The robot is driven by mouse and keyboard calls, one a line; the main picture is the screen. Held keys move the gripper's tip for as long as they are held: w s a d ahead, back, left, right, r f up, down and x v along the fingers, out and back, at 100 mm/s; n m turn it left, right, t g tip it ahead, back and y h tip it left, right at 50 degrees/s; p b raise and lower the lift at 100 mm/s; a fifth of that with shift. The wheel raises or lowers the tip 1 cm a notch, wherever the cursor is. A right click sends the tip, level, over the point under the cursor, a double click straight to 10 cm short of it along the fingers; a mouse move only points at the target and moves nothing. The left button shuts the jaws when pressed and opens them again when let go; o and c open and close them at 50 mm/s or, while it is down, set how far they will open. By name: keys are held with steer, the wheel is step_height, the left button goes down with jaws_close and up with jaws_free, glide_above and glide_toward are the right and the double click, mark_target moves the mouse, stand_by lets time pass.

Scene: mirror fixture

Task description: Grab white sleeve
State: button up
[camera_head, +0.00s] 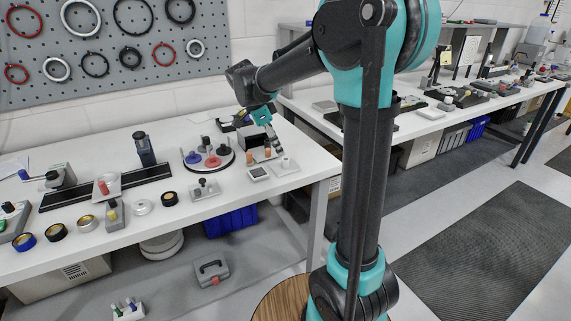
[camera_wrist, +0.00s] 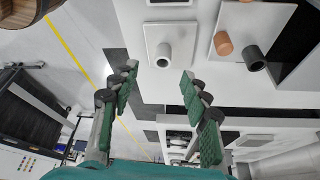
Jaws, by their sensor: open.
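The white sleeve (camera_wrist: 163,54) is a short pale cylinder standing on a white square plate (camera_wrist: 182,34) in the wrist view. In the head view the sleeve (camera_head: 285,162) shows small on its plate near the right end of the workbench. My gripper (camera_wrist: 159,76) is open and empty. In the wrist view its two green-padded fingers are spread, with the sleeve a little beyond the tips and between their lines. The fingers look apart from it. In the head view my gripper (camera_head: 269,132) is small and partly hard to make out above the bench.
In the wrist view an orange sleeve (camera_wrist: 222,43) and a dark grey sleeve (camera_wrist: 254,58) stand close to the right of the white one. In the head view a round tray (camera_head: 190,166) with coloured pieces and a small scale-like box (camera_head: 259,174) are nearby.

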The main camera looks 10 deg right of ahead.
mark_target(288, 167)
steer(key=shift+w+x, duration=0.1)
steer(key=shift+x, duration=1.65)
steer(key=shift+w+x, duration=0.15)
steer(key=shift+x, duration=1.6)
steer(key=shift+a+f, duration=0.1)
steer(key=shift+a, duration=0.05)
steer(key=c, duration=0.9)
